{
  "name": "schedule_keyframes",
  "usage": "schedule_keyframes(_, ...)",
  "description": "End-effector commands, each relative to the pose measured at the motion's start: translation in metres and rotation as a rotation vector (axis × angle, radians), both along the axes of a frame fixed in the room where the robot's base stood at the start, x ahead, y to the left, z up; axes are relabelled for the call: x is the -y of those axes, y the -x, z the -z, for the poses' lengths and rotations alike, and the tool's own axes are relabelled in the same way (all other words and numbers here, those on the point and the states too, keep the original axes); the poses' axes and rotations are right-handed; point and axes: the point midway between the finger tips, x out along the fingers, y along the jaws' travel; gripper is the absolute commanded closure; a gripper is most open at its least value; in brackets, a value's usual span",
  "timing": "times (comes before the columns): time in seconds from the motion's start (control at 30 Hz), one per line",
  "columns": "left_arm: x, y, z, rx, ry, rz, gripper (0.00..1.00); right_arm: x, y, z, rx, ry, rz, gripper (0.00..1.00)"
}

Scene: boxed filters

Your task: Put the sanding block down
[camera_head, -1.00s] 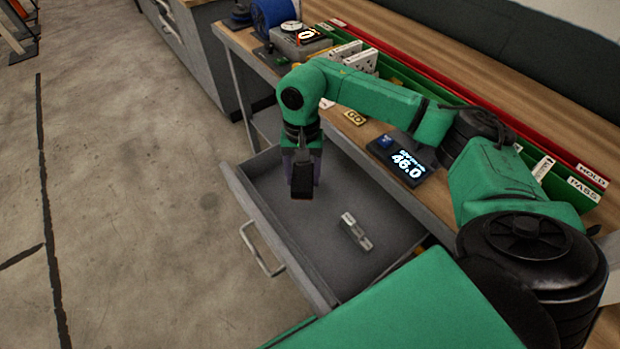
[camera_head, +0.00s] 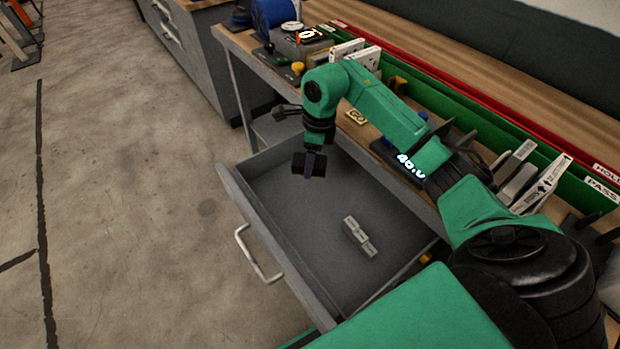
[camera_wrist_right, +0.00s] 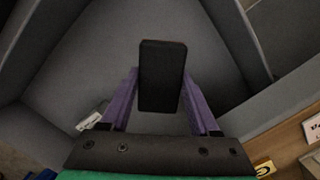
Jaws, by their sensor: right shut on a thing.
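My right gripper (camera_head: 314,160), with purple fingers, is shut on a dark block, the sanding block (camera_head: 299,164), over the far left end of the open grey drawer (camera_head: 283,266). In the right wrist view the sanding block (camera_wrist_right: 162,72) is a black slab between the two purple fingers (camera_wrist_right: 161,100), with the drawer floor (camera_wrist_right: 60,65) behind it. The block appears above the floor; its exact height is hard to judge. My left gripper is not in view.
A light grey segmented piece (camera_head: 359,236) lies on the drawer floor; the floor around it is bare. The bench above holds a display (camera_head: 398,160), a GO tag (camera_head: 356,117), and green (camera_head: 455,102) and red (camera_head: 520,137) bins. A drawer handle (camera_head: 256,255) sticks out in front.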

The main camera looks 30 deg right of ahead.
Motion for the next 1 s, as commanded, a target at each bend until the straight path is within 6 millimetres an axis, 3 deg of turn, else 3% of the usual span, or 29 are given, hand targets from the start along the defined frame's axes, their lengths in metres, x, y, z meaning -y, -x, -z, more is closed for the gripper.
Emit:
schedule_keyframes(0.1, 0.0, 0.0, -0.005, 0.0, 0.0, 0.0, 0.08, -0.001, 0.001, 0.027, -0.003, -0.002, 0.0, 0.99)
schedule_keyframes(0.4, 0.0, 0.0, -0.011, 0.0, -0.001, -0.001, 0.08, -0.001, 0.0, 0.076, -0.002, -0.003, -0.001, 0.99)
schedule_keyframes(0.73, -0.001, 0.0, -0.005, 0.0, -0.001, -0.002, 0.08, 0.0, -0.001, 0.084, 0.002, 0.0, -0.002, 0.99)
schedule_keyframes(0.77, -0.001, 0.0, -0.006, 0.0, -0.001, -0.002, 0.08, 0.0, 0.0, 0.083, 0.002, 0.0, -0.002, 0.34)
schedule_keyframes(0.8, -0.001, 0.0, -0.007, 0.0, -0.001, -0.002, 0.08, 0.0, 0.0, 0.082, 0.002, 0.0, -0.002, 0.19)
schedule_keyframes(0.83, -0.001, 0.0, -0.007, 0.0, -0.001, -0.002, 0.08, 0.0, 0.0, 0.082, 0.002, 0.0, -0.002, 0.08)
schedule_keyframes(1.0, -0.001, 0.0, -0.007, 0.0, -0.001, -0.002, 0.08, 0.0, 0.0, 0.082, 0.001, -0.001, -0.002, 0.08)
